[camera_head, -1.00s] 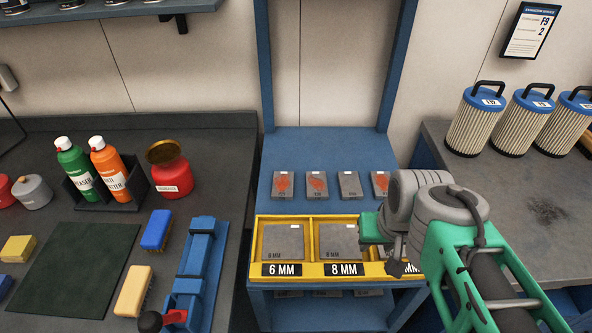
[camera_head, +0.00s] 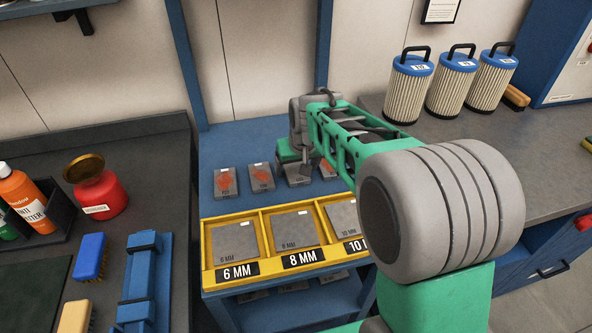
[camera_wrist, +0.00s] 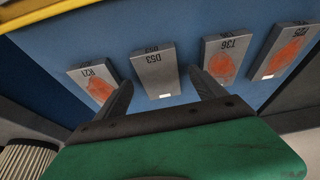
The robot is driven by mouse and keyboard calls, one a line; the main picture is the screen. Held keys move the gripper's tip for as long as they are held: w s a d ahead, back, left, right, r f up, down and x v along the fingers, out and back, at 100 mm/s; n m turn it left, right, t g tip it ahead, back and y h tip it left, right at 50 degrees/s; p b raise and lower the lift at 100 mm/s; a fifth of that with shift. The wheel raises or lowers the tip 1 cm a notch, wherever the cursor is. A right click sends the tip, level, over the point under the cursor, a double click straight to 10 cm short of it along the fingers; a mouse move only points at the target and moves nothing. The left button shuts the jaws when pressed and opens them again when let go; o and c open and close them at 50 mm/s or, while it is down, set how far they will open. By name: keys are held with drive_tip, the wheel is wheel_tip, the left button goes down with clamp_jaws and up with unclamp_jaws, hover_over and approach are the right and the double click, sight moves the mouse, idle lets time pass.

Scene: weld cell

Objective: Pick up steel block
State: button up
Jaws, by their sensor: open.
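Several flat steel blocks lie in a row on the blue shelf. In the wrist view, the plain grey block marked D53 (camera_wrist: 153,73) lies between and beyond my fingertips. It has no orange patch. Blocks with orange rust-like patches flank it: R21 (camera_wrist: 93,84), T36 (camera_wrist: 222,60) and one at the right edge (camera_wrist: 287,52). My gripper (camera_wrist: 160,82) is open and empty, its fingers either side of D53's near end; contact cannot be told. In the head view, the grey block (camera_head: 297,178) is third from left, partly hidden by my gripper (camera_head: 293,158).
A yellow tray (camera_head: 204,250) with grey plates labelled 6 MM, 8 MM and 10 MM sits in front of the blocks. Blue posts (camera_head: 184,60) rise behind. Filter canisters (camera_head: 408,88) stand on the right bench; a red can (camera_head: 100,194) and brushes (camera_head: 89,256) are left.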

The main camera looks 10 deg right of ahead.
drive_tip(key=shift+w+f, duration=0.2)
drive_tip(key=shift+f, duration=0.2)
drive_tip(key=shift+c, duration=0.6)
clamp_jaws()
drive_tip(key=shift+r, duration=0.1)
